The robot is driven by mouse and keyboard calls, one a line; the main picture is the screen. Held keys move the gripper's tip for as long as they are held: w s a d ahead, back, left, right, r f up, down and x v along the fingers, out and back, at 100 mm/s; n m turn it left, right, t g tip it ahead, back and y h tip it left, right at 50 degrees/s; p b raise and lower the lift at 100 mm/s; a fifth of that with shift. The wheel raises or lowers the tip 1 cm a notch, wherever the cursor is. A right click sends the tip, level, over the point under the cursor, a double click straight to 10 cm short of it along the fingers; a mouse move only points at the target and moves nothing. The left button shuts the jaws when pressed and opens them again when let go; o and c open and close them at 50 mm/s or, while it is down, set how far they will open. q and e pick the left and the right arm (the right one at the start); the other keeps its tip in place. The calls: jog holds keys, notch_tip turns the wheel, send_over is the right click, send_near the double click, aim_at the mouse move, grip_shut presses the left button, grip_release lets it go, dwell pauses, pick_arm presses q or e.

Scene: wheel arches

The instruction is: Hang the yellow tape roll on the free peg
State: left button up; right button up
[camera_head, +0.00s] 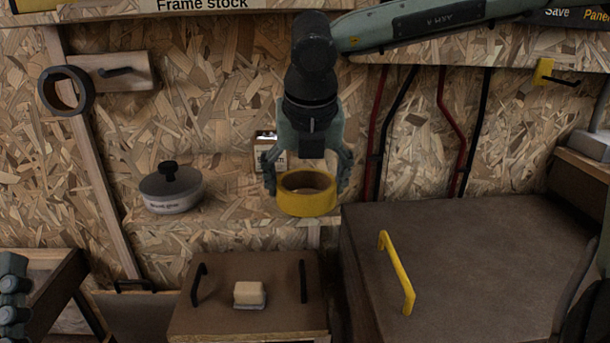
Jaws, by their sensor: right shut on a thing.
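My right gripper (306,176) reaches down from the top centre and is shut on the yellow tape roll (307,204). Its fingers are at the roll's left and right sides. The roll is held with its opening upward, in front of the chipboard wall. At the upper left, a bare black peg (116,72) sticks out from a wooden block (132,69). A dark ring-shaped roll (87,88) hangs at the left end of that block. At the upper right, another bare black peg (565,81) shows at a yellow mount (543,71).
A lidded pot (172,190) stands left of the yellow roll. A small box (265,147) is behind the gripper. A brown case (460,240) with a yellow handle (396,272) fills the lower right. A brown lid (215,315) below carries a small block (249,294).

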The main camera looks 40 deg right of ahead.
aim_at(305, 186)
jog(key=w+d, duration=0.1)
jog(key=w, duration=0.1)
jog(key=shift+w+d, duration=0.4)
jog(key=shift+w+f+b, duration=0.15)
jog(key=shift+f+b, duration=0.3)
jog(key=shift+f, duration=0.15)
pick_arm(q)
jog(key=shift+s+a+r+t, duration=0.25)
jog(key=shift+s+r+t, duration=0.2)
jog(key=shift+r+t, duration=0.15)
jog(key=shift+f, duration=0.1)
jog(key=shift+s+a+r, duration=0.15)
jog(key=shift+s+r, duration=0.05)
jog(key=shift+s, duration=0.05)
pick_arm(e)
jog(key=shift+f, duration=0.1)
pick_arm(q)
jog(key=shift+s+a+t, duration=0.1)
jog(key=shift+s+t, duration=0.05)
jog(key=shift+t, duration=0.25)
